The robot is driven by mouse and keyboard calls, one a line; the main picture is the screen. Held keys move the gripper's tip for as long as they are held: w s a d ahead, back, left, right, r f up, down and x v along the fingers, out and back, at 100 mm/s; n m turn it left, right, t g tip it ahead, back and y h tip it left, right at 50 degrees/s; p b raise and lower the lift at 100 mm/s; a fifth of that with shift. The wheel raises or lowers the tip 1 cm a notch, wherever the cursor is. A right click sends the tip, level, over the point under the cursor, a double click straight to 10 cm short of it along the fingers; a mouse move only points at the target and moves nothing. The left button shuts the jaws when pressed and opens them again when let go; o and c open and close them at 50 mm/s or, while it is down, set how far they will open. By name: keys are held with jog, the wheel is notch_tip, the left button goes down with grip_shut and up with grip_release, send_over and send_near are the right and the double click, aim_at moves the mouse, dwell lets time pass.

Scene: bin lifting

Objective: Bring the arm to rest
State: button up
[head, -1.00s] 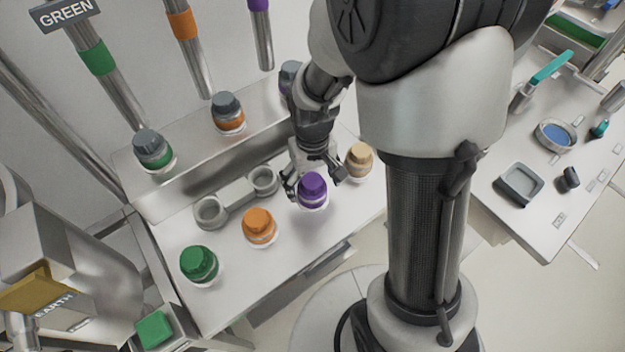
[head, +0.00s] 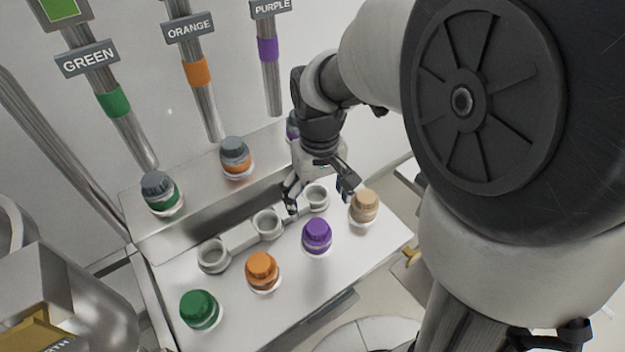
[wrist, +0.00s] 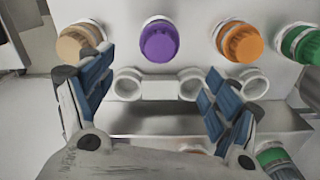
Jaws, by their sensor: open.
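My gripper (head: 320,195) is open and empty in the head view, above the right end of the row of ring holders. In the wrist view its two blue-padded fingers (wrist: 155,100) are spread wide with nothing between them. Below it a purple-capped jar (head: 317,236) stands on the white bench (head: 225,300). The purple jar also shows in the wrist view (wrist: 159,40), beyond the fingertips and apart from them. My arm reaches in from the upper right of the head view.
An orange-capped jar (head: 262,270), a green-capped jar (head: 200,310) and a tan-capped jar (head: 364,206) stand on the bench. Empty ring holders (head: 267,223) sit behind them. Grey-capped jars (head: 235,156) stand on the raised shelf, below labelled pipes (head: 200,80).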

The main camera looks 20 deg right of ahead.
jog(key=shift+r, duration=0.35)
jog(key=s+r+t, duration=0.4)
jog(key=s+r, duration=0.5)
jog(key=s, duration=0.6)
jog(key=shift+m+t, duration=0.3)
jog(key=shift+m, duration=0.1)
jog(key=shift+r, duration=0.1)
dwell(0.7)
